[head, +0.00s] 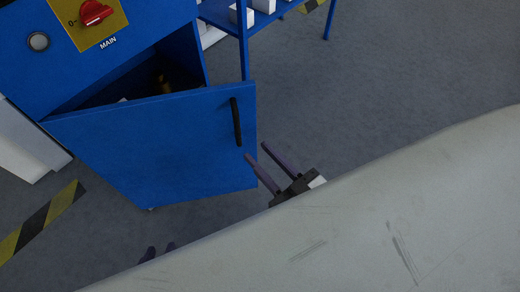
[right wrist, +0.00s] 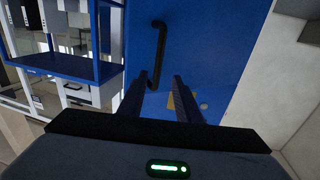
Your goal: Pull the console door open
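The blue console door (head: 165,140) stands ajar, swung out from the console (head: 125,65), with the dark interior showing above it. Its black bar handle (head: 236,122) is near the door's right edge. My right gripper (head: 256,151) is open and empty, its fingertips just below and right of the handle. In the right wrist view the handle (right wrist: 161,35) runs down towards the gap between the fingers (right wrist: 160,80); nothing is clamped.
A red rotary switch (head: 93,12) on a yellow plate is on the console front. A blue shelf rack (head: 243,40) with white boxes stands behind the door. A yellow-black floor stripe (head: 42,220) lies at left. Grey floor (head: 400,90) is clear at upper right.

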